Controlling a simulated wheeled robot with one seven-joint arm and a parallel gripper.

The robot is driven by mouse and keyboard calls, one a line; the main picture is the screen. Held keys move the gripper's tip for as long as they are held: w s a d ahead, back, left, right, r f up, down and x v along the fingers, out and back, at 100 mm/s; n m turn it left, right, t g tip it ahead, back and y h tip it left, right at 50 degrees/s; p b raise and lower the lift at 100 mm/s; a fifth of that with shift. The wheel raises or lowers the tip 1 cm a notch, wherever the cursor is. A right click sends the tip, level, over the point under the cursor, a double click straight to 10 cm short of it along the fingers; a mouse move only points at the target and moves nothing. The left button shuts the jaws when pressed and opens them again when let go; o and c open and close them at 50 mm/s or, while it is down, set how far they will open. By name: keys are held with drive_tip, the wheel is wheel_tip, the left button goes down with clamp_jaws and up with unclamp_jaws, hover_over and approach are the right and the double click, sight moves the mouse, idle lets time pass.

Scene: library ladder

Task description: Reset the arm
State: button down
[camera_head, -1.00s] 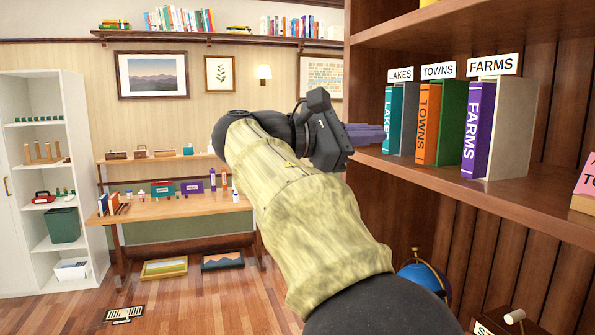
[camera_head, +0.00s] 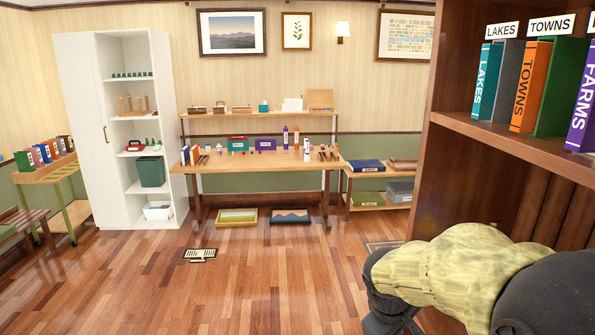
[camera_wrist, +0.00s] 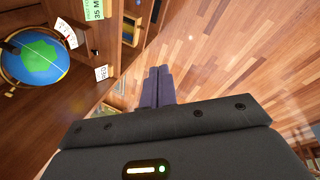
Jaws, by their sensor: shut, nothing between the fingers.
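My gripper (camera_wrist: 158,87) shows in the wrist view with its two dark fingers together and nothing between them. It is over open wooden floor, to the right of a wooden shelf unit. In the head view my arm, in a yellow sleeve, is low at the bottom right, in front of the bookcase (camera_head: 510,140). The fingers are hidden in that view.
A globe (camera_wrist: 35,58) sits on a shelf close to the left of my gripper. Books labelled Lakes (camera_head: 488,82) and Towns (camera_head: 530,87) stand on the bookcase shelf. A work table (camera_head: 260,160) and a white cabinet (camera_head: 95,110) stand farther back.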

drive_tip(key=s+a+f+m+y, duration=0.3)
drive_tip(key=s+f+m, duration=0.4)
drive_tip(key=s, duration=0.1)
drive_tip(key=shift+a+f, duration=0.2)
drive_tip(key=shift+f, duration=0.15)
